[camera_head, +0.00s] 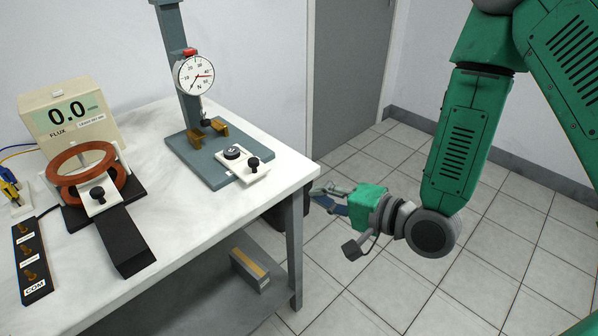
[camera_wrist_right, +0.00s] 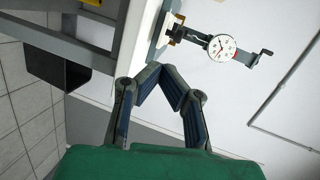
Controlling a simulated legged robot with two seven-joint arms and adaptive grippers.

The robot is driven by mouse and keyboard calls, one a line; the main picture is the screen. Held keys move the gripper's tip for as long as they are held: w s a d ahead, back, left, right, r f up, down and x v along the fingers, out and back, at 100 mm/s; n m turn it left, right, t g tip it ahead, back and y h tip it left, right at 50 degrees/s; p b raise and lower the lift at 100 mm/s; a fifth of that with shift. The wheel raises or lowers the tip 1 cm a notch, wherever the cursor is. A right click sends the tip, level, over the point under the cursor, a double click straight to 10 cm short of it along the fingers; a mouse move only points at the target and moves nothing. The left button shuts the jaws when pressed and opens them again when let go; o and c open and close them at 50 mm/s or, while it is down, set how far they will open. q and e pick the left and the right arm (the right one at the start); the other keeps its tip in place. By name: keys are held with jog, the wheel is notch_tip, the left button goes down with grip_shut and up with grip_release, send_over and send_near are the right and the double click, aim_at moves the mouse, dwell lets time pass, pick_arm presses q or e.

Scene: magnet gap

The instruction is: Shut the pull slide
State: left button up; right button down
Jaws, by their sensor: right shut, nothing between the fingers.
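The pull slide looks to be the white plate with a black knob (camera_head: 252,167) on the grey base of the dial gauge stand, in the head view. It sticks out over the base's front right edge, near the table corner. A dark round puck (camera_head: 232,152) sits on its inner end, apart from the brass blocks (camera_head: 205,135) further back. My right gripper (camera_head: 314,191) is off the table's right edge, apart from the slide. Its fingertips meet, with nothing between them, also in the wrist view (camera_wrist_right: 157,68). My left gripper is not in view.
The dial gauge (camera_head: 195,75) hangs on a grey column behind the slide. A copper coil (camera_head: 87,170) with another white knobbed plate stands left, before the flux meter (camera_head: 70,112). The table edge and leg (camera_head: 295,250) are beside my right gripper. Open floor lies right.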

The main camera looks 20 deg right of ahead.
jog(key=r+t, duration=0.1)
jog(key=r, duration=0.1)
send_near(257, 164)
jog(key=shift+m, duration=0.5)
jog(key=x, duration=0.2)
jog(key=b+x, duration=0.1)
jog(key=x, duration=0.4)
jog(key=shift+w+d+f+b, duration=0.1)
jog(key=shift+d+f+b, duration=0.1)
jog(key=shift+d+b, duration=0.2)
jog(key=shift+w+a, duration=0.35)
jog(key=shift+a, duration=0.2)
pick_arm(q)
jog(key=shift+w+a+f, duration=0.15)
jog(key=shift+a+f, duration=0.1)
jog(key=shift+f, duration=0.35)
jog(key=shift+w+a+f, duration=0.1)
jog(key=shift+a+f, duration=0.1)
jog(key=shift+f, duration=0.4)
pick_arm(e)
jog(key=shift+a, duration=0.25)
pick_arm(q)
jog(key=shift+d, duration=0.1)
pick_arm(e)
jog(key=shift+d, duration=0.1)
